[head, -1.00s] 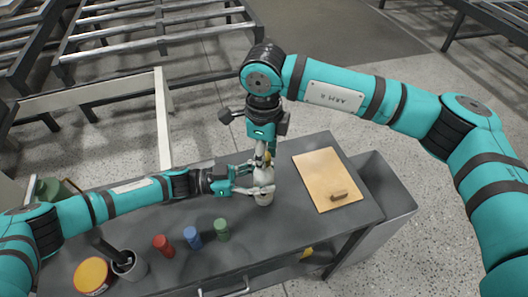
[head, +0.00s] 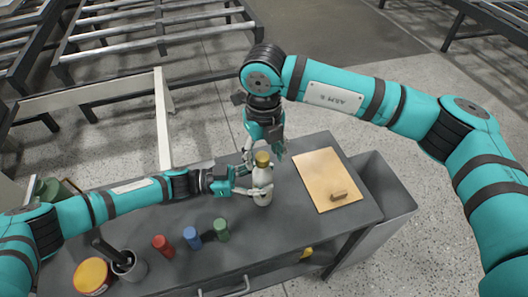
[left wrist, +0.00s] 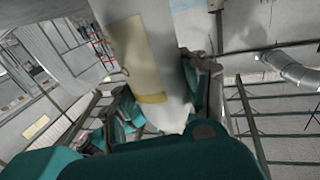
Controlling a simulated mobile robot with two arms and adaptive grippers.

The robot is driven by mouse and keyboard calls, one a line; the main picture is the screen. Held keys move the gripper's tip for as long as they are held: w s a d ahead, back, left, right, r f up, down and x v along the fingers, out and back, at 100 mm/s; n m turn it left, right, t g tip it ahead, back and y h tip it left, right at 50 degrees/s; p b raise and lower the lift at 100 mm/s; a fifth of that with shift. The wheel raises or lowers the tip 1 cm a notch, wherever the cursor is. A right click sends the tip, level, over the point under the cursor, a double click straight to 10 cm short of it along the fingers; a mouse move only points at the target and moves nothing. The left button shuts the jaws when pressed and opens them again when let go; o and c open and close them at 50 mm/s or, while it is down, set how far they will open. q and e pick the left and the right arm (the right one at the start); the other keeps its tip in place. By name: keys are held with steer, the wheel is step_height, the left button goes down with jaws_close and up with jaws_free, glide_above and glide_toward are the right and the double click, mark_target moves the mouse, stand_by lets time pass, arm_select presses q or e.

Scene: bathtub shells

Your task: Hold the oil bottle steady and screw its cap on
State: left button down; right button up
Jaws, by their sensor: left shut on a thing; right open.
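The oil bottle (head: 262,197) stands upright on the dark workbench, pale with a grey-white body. The gold cap (head: 262,158) sits on its top; whether it is tight cannot be told. My left gripper (head: 256,182) is shut around the bottle's body from the left. In the left wrist view the bottle (left wrist: 140,45) rises between the fingers, with a tan label and a gold band. My right gripper (head: 265,147) points down, open, just behind and above the cap. Its fingers look clear of the cap, but the exact gap cannot be told.
A wooden board (head: 325,178) with a brown handled item lies right of the bottle. Red (head: 162,245), blue (head: 192,237) and green (head: 221,230) cylinders stand at the front.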

step_height(320, 180, up, 12)
stand_by(0.5)
arm_select(q)
steer(key=c, duration=0.5)
jaws_free()
steer(key=shift+c, duration=0.2)
steer(key=a, duration=1.2)
steer(key=shift+s, duration=0.3)
steer(key=shift+r, duration=0.1)
arm_select(e)
steer(key=shift+r, duration=0.1)
